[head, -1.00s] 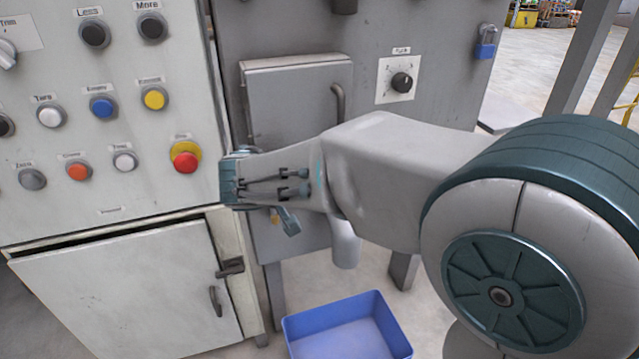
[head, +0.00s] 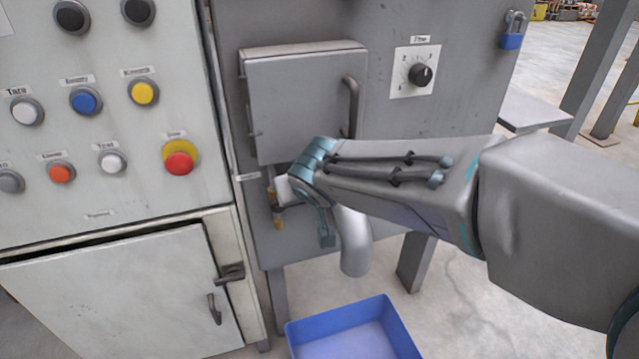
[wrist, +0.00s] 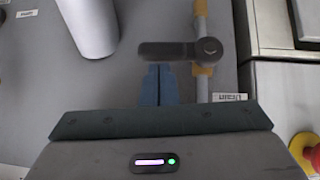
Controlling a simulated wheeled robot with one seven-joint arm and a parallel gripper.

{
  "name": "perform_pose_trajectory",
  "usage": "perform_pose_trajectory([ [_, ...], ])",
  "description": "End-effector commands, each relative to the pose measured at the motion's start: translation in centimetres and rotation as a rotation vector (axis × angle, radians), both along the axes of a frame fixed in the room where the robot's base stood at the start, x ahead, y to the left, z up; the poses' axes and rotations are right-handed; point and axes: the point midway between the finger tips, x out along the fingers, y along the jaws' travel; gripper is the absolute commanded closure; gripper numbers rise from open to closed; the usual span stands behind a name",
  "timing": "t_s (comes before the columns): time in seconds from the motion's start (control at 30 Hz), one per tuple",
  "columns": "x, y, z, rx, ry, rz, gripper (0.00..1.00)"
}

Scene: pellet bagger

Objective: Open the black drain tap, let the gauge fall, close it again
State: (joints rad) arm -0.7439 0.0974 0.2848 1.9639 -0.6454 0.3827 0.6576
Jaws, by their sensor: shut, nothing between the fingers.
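The black drain tap (wrist: 168,50) shows in the wrist view as a flat lever lying crosswise to its thin upright pipe (wrist: 202,88). Its pivot end is on the pipe, between brass fittings. My gripper (wrist: 159,72) is shut and empty, its fingertips right beside the lever's long edge in that picture; I cannot tell whether they touch. In the head view my gripper (head: 312,168) is at the panel and hides the lever; a brass fitting (head: 277,222) shows beside it. No gauge can be seen.
A wide grey spout (head: 354,240) hangs close to my gripper, above a blue bin (head: 350,325) on the floor. A grey hatch (head: 300,100) with a handle is above. A button panel with a red stop button (head: 179,162) stands left.

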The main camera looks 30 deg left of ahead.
Motion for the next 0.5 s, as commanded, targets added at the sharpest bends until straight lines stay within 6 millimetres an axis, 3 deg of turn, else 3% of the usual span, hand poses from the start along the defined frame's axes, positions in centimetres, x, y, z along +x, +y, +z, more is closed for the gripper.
perform_pose_trajectory([
  [0.5,-0.34,0.28,-0.12,-0.002,0.0,0.008,1.0],
])
